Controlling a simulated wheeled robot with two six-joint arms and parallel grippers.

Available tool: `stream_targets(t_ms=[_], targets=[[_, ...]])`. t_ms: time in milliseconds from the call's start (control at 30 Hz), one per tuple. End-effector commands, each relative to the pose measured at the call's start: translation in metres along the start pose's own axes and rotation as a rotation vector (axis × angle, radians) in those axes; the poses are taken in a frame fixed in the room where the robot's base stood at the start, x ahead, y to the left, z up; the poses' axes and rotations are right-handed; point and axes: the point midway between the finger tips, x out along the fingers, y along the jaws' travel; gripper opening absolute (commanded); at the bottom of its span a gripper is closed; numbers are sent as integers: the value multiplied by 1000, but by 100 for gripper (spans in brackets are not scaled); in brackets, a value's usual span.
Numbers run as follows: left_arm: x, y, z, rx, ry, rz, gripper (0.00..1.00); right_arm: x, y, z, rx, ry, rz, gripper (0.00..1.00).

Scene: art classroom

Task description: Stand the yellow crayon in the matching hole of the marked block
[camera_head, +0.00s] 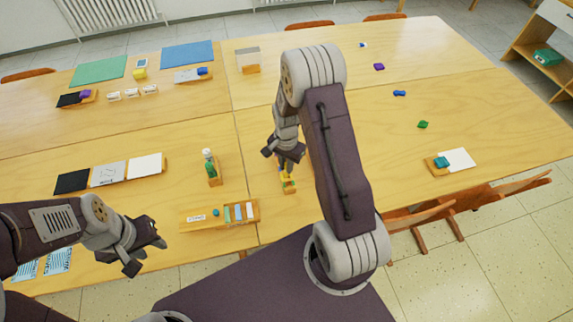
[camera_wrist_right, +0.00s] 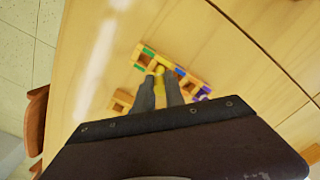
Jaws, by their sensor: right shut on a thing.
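My right gripper (camera_head: 287,156) reaches down over a small wooden block (camera_head: 289,187) with coloured marks near the table's front middle. In the right wrist view, the right gripper (camera_wrist_right: 160,84) is shut on the yellow crayon (camera_wrist_right: 160,71), which shows between its fingertips. The wooden block (camera_wrist_right: 140,59) lies right at the fingertips, with green, yellow and purple patches along it. The crayon's lower end is hidden, so I cannot tell whether it is in a hole. My left gripper (camera_head: 143,248) is open and empty at the front left.
A wooden tray (camera_head: 187,227) with coloured strips lies left of the block. A green bottle (camera_head: 209,165) stands in a holder behind that tray. Dark, grey and white cards (camera_head: 146,166) lie further left. Small coloured pieces are scattered at the right; the table between is mostly clear.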

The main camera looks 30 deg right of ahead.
Motion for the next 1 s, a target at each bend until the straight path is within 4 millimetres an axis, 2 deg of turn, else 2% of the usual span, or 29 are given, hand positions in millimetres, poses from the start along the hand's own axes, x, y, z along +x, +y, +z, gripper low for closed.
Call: stream_targets(t_ms=[1000], targets=[[3,0,0,0,0,0,36,7,0,0,0,1,-1,0]])
